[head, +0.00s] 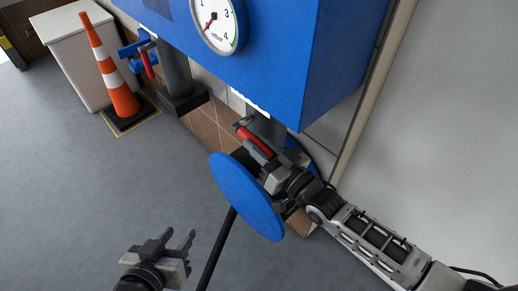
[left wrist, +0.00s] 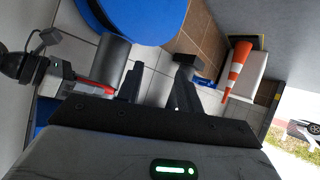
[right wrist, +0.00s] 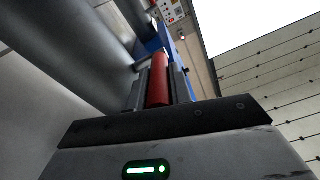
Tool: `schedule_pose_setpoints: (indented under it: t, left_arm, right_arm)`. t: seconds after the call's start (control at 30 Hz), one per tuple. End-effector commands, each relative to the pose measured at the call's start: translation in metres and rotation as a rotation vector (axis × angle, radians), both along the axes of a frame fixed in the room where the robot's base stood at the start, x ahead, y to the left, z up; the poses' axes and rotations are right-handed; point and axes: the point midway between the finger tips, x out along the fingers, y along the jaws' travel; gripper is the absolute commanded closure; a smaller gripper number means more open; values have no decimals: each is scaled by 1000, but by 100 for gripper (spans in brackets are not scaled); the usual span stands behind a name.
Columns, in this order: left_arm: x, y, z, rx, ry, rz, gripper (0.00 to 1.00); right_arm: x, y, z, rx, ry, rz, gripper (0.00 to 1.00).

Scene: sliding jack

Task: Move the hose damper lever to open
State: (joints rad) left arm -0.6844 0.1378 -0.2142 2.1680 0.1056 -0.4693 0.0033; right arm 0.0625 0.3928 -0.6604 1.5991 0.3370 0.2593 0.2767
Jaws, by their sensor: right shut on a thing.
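A red lever (head: 256,140) sits beside the grey post under the blue cabinet, just above a large blue disc. My right gripper (head: 254,147) is closed around it. In the right wrist view the red lever (right wrist: 158,80) lies lengthwise between the two dark fingers. The red lever (left wrist: 97,87) also shows at the left in the left wrist view, partly hidden by my gripper body. My left gripper (head: 180,242) is low in the head view, away from the lever, with its fingers apart and nothing between them.
The blue cabinet (head: 300,70) carries a round gauge (head: 215,22). The blue disc (head: 246,196) and a black hose (head: 216,250) lie between my grippers. A second red handle (head: 148,65) sits by the left post. A traffic cone (head: 112,75) stands further left. The grey floor is clear at left.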

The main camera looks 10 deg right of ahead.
Motion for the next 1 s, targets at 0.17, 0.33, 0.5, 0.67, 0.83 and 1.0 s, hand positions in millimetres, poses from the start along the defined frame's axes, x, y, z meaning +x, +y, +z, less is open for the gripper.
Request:
schedule_pose_setpoints:
  t: [0.17,0.33,0.5,0.67,0.83,1.0]
  left_arm:
    - [-2,-3,-22,-15,-41,-2,64]
    - [-2,-4,-37,-9,-79,-13,64]
    - [6,-17,-93,-19,11,-55,64]
    - [9,-27,-134,-28,89,-91,64]
    - [11,-34,-153,-36,116,-115,64]
    - [14,-36,-143,-50,66,-117,64]
  right_arm:
    - [1,1,-22,76,-102,0,100]
    - [3,3,-30,145,-198,0,100]
    - [5,4,-36,206,-284,0,100]
    - [7,6,-39,253,-348,1,100]
    - [9,7,-40,285,-391,1,100]
    - [10,8,-39,301,-414,0,100]
